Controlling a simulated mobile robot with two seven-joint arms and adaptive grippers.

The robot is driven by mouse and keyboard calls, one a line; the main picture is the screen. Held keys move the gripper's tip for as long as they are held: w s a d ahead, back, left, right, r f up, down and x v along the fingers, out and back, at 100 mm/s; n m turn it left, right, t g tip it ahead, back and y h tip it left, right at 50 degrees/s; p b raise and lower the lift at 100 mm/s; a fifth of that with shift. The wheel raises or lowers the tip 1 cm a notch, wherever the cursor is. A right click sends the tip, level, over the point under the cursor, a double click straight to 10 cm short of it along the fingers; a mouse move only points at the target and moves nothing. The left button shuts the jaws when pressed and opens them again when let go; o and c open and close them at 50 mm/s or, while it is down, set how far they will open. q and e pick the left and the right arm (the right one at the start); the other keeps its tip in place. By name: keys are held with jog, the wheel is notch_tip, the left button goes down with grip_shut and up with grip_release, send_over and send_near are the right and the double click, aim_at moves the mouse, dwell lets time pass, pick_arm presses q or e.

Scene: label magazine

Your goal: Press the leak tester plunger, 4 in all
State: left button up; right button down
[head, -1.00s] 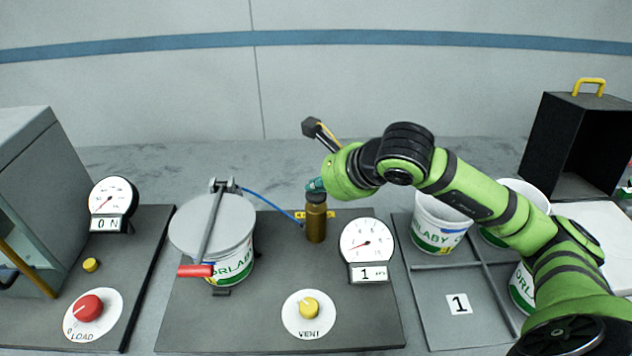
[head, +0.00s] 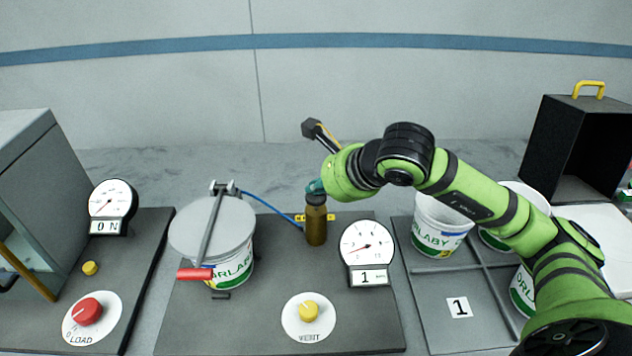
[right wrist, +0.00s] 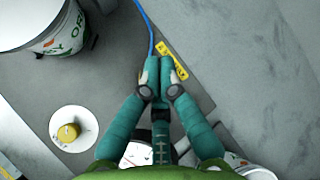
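The leak tester plunger (head: 316,228) is an upright brass-coloured cylinder with a dark top, standing at the back of the middle dark plate (head: 200,330). My right gripper (head: 315,188) is just above its top, pointing down; whether they touch I cannot tell. In the right wrist view the teal fingers of my right gripper (right wrist: 160,72) are together, with the plunger hidden beneath them. The tester's dial gauge (head: 367,243) has a counter below it reading 1. A white bucket (head: 232,268) sits under a round grey lid (head: 212,227) with a red-handled lever. My left gripper is not in view.
A yellow VENT knob (head: 308,311) is at the plate's front. A blue hose (head: 265,203) runs from the lid toward the plunger. Buckets (head: 440,232) stand in a divided tray (head: 425,300) at right. A load station with a red knob (head: 87,311) is at left.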

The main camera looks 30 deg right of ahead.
aim_at(318, 197)
jog(key=shift+r+p, duration=0.9)
jog(key=shift+r, duration=0.95)
jog(key=shift+r+p, duration=1.55)
jog(key=shift+r, duration=0.95)
